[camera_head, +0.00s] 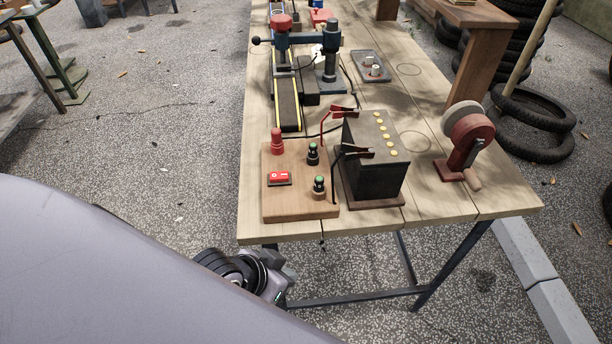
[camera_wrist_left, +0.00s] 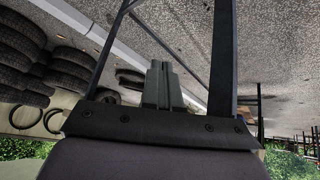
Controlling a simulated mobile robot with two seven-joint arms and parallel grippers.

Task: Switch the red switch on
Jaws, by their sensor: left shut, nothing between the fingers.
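The red switch (camera_head: 279,178) is a small red rocker with white marks. It is set in a wooden board (camera_head: 300,208) at the near left corner of the table. Which way the rocker is tipped is too small to tell. My left gripper (camera_head: 284,278) is below and in front of the table's near edge, lower than the board and apart from the switch. In the left wrist view its two fingers (camera_wrist_left: 158,84) are together with nothing between them. The switch does not show in that view. My right gripper is not in view.
The board also carries a red knob (camera_head: 277,141) and green-topped posts (camera_head: 319,187). A black battery box (camera_head: 375,165) with clamps stands to the right. A red grinder (camera_head: 466,140) stands farther right. The wooden table (camera_head: 450,215) overhangs dark metal legs (camera_head: 452,268).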

